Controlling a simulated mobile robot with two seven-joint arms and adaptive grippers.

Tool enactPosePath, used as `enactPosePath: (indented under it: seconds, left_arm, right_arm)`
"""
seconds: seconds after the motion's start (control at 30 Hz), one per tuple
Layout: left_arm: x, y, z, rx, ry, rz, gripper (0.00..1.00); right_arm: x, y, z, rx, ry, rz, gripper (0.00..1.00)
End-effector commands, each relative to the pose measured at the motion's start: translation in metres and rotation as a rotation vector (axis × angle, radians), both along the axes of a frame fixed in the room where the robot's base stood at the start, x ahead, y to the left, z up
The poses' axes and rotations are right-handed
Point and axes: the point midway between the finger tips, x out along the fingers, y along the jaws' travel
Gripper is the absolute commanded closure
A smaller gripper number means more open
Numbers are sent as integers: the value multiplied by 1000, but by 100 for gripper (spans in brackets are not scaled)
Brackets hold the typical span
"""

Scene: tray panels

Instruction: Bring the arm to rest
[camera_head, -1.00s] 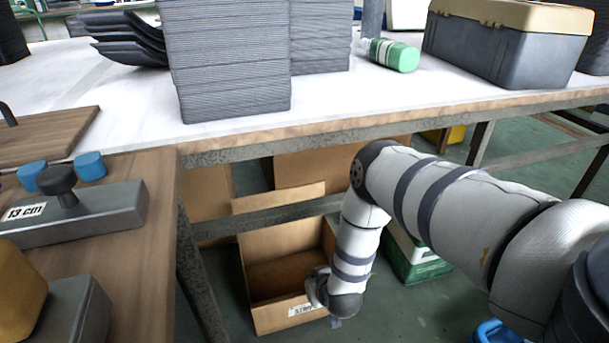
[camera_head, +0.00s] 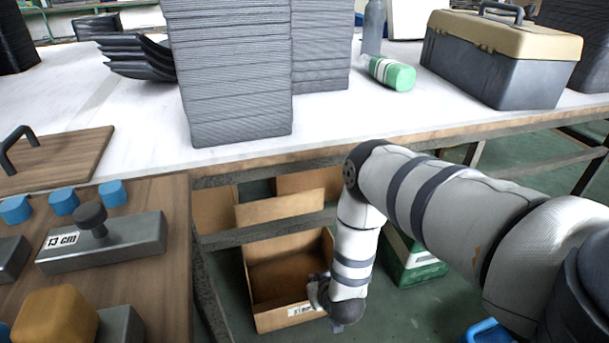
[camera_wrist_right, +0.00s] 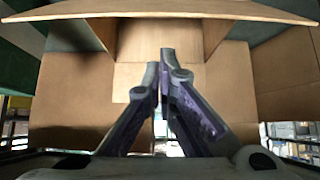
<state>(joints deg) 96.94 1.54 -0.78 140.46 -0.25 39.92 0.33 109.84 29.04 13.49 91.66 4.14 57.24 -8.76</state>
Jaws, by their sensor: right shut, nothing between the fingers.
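My right arm (camera_head: 420,200) comes in from the right and bends down at the elbow in front of the white table. Its forearm hangs beside an open cardboard box below the table. My right gripper is mostly hidden behind the wrist in the head view. In the right wrist view the right gripper (camera_wrist_right: 162,85) is shut and empty, its two fingers together at the tips. The cardboard box (camera_wrist_right: 75,90) fills most of that view behind the fingers. My left gripper is not in view.
The table's front edge (camera_head: 330,148) runs close behind the arm. A wooden bench (camera_head: 150,280) with blocks is at left. The cardboard box (camera_head: 290,270) stands on the floor.

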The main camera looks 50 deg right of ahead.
Motion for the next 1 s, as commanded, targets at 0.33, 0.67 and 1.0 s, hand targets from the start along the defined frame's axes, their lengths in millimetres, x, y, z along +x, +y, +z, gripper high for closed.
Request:
enactPosePath:
  seconds: [0.33, 0.67, 1.0]
  left_arm:
    - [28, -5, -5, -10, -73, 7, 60]
    - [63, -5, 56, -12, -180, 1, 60]
    - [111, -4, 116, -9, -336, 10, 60]
  right_arm:
    - [0, 1, 8, -1, -4, 0, 100]
    - [40, 1, 120, -1, -110, 1, 100]
    - [-242, 161, 159, 255, 631, 348, 100]
